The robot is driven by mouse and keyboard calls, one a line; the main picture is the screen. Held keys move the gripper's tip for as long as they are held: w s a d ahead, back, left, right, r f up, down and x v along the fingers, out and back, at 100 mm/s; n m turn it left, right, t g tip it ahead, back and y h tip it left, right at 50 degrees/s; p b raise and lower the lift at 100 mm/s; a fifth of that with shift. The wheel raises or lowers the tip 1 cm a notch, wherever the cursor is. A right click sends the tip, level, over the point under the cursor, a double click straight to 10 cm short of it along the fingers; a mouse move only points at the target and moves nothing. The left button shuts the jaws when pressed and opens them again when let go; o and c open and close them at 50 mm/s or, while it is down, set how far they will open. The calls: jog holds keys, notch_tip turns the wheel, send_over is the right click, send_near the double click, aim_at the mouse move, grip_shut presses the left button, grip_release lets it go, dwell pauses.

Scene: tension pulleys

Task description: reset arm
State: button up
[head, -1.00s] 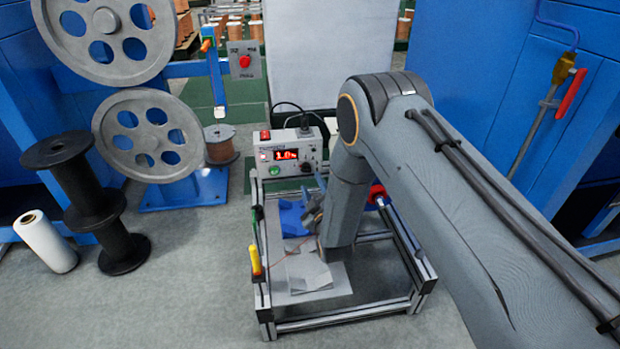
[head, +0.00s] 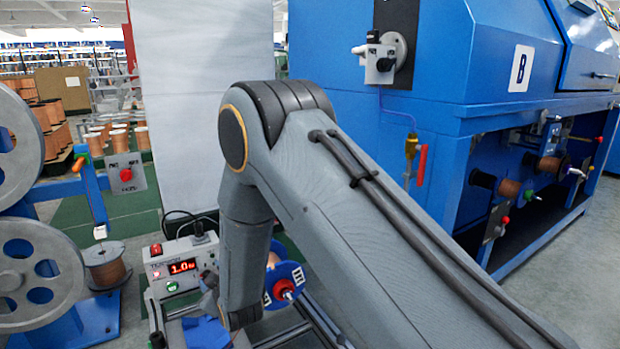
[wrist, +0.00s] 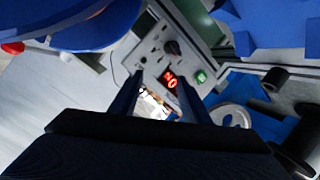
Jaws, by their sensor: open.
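My gripper (wrist: 160,82) shows in the wrist view with its two dark fingers apart and nothing seen held between them. Past the fingers lies the grey control box (wrist: 150,50) with a lit red display. In the head view my grey arm reaches in from the lower right, bends at the elbow and hangs down beside the control box (head: 180,265), whose display reads about 1.0. The gripper itself is mostly hidden there, low at the picture's edge. A blue-flanged spool (head: 286,280) sits just right of my arm.
A large blue machine marked B (head: 450,60) stands on the right, with several copper spools in its lower bay. Grey pulley wheels (head: 35,275) stand at the left. A white panel (head: 200,100) stands behind the control box. Open floor (head: 575,270) shows at lower right.

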jog(key=s+d+r+m+g+h, duration=0.1)
jog(key=s+d+r+m+g, duration=0.15)
jog(key=s+d+r, duration=0.4)
jog(key=s+d+r+m+g+h, duration=0.1)
jog(key=s+d+r+g+h, duration=0.2)
jog(key=s, duration=0.6)
jog(key=s+d+r+m+g, duration=0.25)
jog(key=s+d+r, duration=0.25)
jog(key=s+r, duration=0.25)
jog(key=s+d+r+m+g+h, duration=0.1)
jog(key=s+d+g, duration=0.1)
jog(key=s+d, duration=0.55)
jog(key=s+d+r+g+h, duration=0.15)
jog(key=s+d, duration=0.35)
jog(key=s, duration=0.5)
jog(key=d+r+m+p, duration=0.2)
jog(key=d+r+p, duration=0.4)
jog(key=r+p, duration=0.3)
jog(key=d+r+m+h+p, duration=0.1)
jog(key=d+r+p, duration=0.6)
jog(key=p, duration=0.9)
jog(key=d+r+m+p, duration=0.4)
jog(key=d+r+p, duration=0.3)
jog(key=r+p, duration=0.6)
jog(key=shift+d, duration=0.15)
